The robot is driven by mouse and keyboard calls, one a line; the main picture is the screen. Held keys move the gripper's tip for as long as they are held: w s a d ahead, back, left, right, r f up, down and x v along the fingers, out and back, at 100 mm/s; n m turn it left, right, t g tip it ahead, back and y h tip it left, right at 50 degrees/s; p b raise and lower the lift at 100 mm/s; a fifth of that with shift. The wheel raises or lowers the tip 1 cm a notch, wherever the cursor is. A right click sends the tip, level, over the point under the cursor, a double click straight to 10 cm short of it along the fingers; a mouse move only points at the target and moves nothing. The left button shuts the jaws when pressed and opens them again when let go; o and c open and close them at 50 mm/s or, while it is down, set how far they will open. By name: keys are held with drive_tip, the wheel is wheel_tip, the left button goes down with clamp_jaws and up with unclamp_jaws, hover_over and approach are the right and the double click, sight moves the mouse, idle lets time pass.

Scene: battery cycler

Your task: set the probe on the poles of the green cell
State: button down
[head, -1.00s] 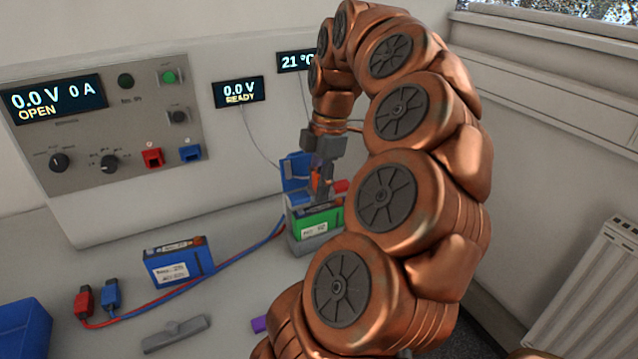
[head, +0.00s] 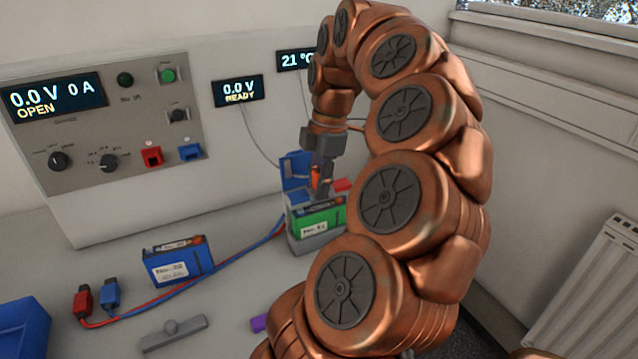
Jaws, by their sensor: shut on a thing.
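The green cell (head: 322,223) stands upright in a grey holder (head: 312,244), in the middle of the head view, partly behind my arm. My gripper (head: 319,172) points down just above the cell's top. It is shut on the probe (head: 315,184), which shows as a small orange-red part between the fingers. I cannot tell whether the probe's tips touch the poles, as the fingers and the dark cell top blend together. The probe meter (head: 238,91) on the wall reads 0.0 V READY.
A blue cell (head: 178,263) stands left, with red and blue cable plugs (head: 96,297) beside it. A blue block (head: 296,170) and red part stand behind the holder. A grey handled piece (head: 172,333) lies in front. The cycler panel (head: 120,125) reads 0.0 V, OPEN.

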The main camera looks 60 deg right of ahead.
drive_tip(key=shift+f+b, duration=0.45)
drive_tip(key=shift+f, duration=0.25)
idle(0.8)
drive_tip(key=shift+r, duration=0.15)
idle(0.4)
drive_tip(key=shift+r+p, duration=2)
drive_tip(key=shift+r, duration=1.4)
